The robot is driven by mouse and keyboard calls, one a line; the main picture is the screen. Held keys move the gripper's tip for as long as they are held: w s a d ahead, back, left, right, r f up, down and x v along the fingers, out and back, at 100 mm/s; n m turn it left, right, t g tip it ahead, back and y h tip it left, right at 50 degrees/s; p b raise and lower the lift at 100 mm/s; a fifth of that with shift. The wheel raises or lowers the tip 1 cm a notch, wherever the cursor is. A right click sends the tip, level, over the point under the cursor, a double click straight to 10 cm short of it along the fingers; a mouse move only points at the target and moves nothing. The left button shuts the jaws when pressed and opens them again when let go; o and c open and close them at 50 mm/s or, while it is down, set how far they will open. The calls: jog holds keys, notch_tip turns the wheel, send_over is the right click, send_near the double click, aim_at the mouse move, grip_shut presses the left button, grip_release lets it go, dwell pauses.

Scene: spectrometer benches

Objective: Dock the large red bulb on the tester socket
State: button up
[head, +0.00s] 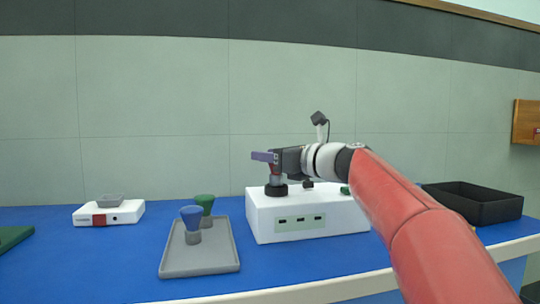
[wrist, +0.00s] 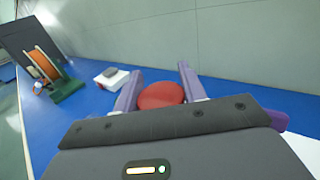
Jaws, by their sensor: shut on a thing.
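My gripper (head: 266,157), with purple fingers, is shut on the large red bulb. In the wrist view the bulb's round red top (wrist: 161,95) sits between the two fingers. In the head view only a sliver of red (head: 275,170) shows below the fingers, with a grey base under it. The bulb looks upright. Its base is right over the black round socket (head: 276,190) at the left end of the white tester box (head: 308,226). I cannot tell whether the base is fully seated or just above it.
A grey tray (head: 175,266) at left front holds a blue bulb (head: 191,214) and a green bulb (head: 205,202). A white device (head: 125,213) stands far left. A black bin (head: 480,206) is at right. An orange spool (wrist: 36,63) shows in the wrist view. Blue bench between is clear.

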jog(key=shift+f+b, duration=0.5)
jog(key=shift+f, duration=0.2)
jog(key=o, duration=0.7)
jog(key=shift+b+v, duration=0.9)
jog(key=shift+v, duration=4.6)
